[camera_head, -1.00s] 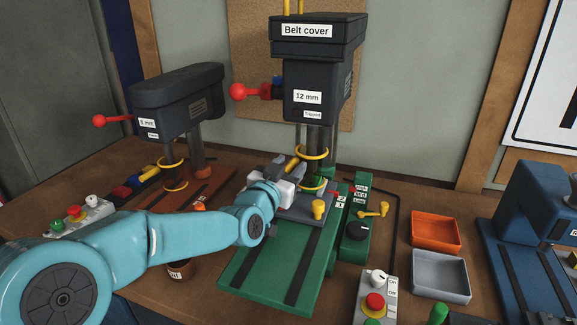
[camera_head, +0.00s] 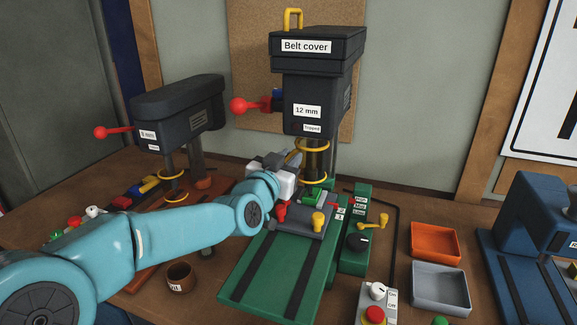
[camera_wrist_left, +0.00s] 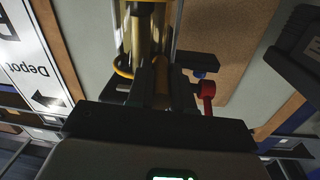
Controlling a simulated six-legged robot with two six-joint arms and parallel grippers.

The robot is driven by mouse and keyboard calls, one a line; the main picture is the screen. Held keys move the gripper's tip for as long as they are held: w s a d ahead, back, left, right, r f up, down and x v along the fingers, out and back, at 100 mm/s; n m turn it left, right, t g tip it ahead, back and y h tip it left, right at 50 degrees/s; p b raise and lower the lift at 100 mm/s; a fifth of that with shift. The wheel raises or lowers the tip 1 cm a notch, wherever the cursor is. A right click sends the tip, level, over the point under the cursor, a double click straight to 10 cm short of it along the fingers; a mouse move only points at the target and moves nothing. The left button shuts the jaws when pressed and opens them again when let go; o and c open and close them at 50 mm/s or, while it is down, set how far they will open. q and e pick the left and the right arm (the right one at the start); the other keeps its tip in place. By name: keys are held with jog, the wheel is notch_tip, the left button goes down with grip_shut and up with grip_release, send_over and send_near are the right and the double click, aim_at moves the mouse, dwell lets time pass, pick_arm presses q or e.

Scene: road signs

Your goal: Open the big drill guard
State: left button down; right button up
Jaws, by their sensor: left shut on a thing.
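The big drill (camera_head: 312,90), labelled "12 mm", stands at the back centre. Its guard (camera_head: 315,162) is a see-through sleeve with yellow rings around the chuck, its upper ring close under the drill head. A green block (camera_head: 312,197) shows below the guard, in the vise (camera_head: 300,222). My left gripper (camera_head: 294,160) is shut on the guard from its left side; the exact grip point is partly hidden. In the left wrist view the fingers (camera_wrist_left: 158,85) close at the guard (camera_wrist_left: 140,40) and its yellow ring. My right gripper is not in view.
A smaller drill (camera_head: 178,115) stands at the left. A red-knobbed lever (camera_head: 240,105) sticks out of the big drill. A brown cup (camera_head: 180,277) stands in front of my arm. An orange tray (camera_head: 435,243) and a grey tray (camera_head: 440,283) lie right, near a control box (camera_head: 375,300).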

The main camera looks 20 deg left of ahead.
pick_arm(q)
jog(key=shift+r, duration=0.1)
jog(key=c, duration=1)
grip_release()
jog(key=shift+s, duration=0.35)
jog(key=s+b, duration=0.1)
jog(key=s, duration=0.4)
jog(key=s+a+b, duration=0.1)
jog(key=s, duration=0.4)
jog(key=s+a+b, duration=0.1)
jog(key=s, duration=0.4)
jog(key=shift+s, duration=0.25)
